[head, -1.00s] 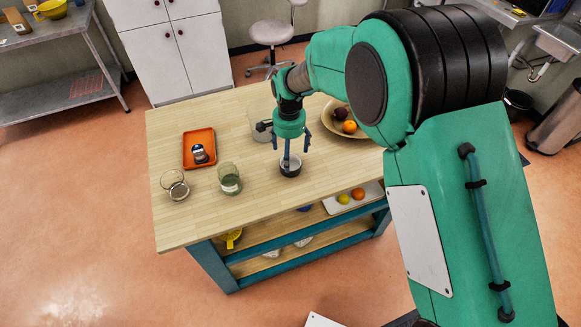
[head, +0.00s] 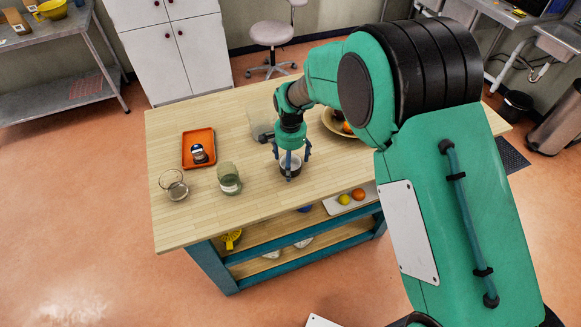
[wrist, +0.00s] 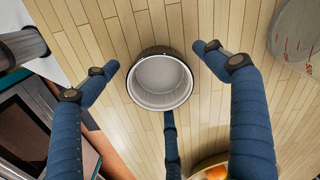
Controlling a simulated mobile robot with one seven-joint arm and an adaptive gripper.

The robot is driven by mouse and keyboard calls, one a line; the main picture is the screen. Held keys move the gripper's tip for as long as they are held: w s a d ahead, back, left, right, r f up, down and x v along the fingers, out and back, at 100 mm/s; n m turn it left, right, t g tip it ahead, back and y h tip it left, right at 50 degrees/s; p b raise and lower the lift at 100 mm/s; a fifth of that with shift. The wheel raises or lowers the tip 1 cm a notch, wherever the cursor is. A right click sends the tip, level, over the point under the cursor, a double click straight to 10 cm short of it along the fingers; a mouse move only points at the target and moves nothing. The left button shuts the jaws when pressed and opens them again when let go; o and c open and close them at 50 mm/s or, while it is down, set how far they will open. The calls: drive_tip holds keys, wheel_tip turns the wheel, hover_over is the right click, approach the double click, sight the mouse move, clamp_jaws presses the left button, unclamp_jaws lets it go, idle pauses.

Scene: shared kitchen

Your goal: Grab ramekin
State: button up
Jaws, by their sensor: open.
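The ramekin (head: 296,169) is a small round cup, dark outside and pale inside. It stands upright on the wooden tabletop and is partly hidden by a finger in the head view. In the wrist view the ramekin (wrist: 160,82) looks empty and lies between my spread fingers. My gripper (head: 291,161) points down over it. Its three blue fingers are open around the ramekin in the wrist view (wrist: 152,88). Gaps show at the left and right fingers; whether the lower finger touches the rim I cannot tell.
An orange tray (head: 188,159) with a small jar (head: 198,153) and two glasses (head: 229,180) (head: 173,185) stand left on the table (head: 215,222). A clear container (head: 258,122) and a fruit bowl (head: 331,122) are close behind my gripper. The front edge is nearby.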

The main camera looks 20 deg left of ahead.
drive_tip(key=c, duration=1.4)
drive_tip(key=shift+o, duration=0.2)
drive_tip(key=shift+r, duration=0.15)
drive_tip(key=shift+r, duration=0.45)
drive_tip(key=r, duration=0.2)
drive_tip(key=shift+s+d+r+p, duration=0.15)
drive_tip(key=shift+s+r+p, duration=0.15)
drive_tip(key=shift+p, duration=0.1)
drive_tip(key=s+d+r+p, duration=0.1)
drive_tip(key=s+d, duration=0.8)
drive_tip(key=s, duration=0.2)
drive_tip(key=shift+s+d+r, duration=0.15)
drive_tip(key=shift+s+d, duration=0.25)
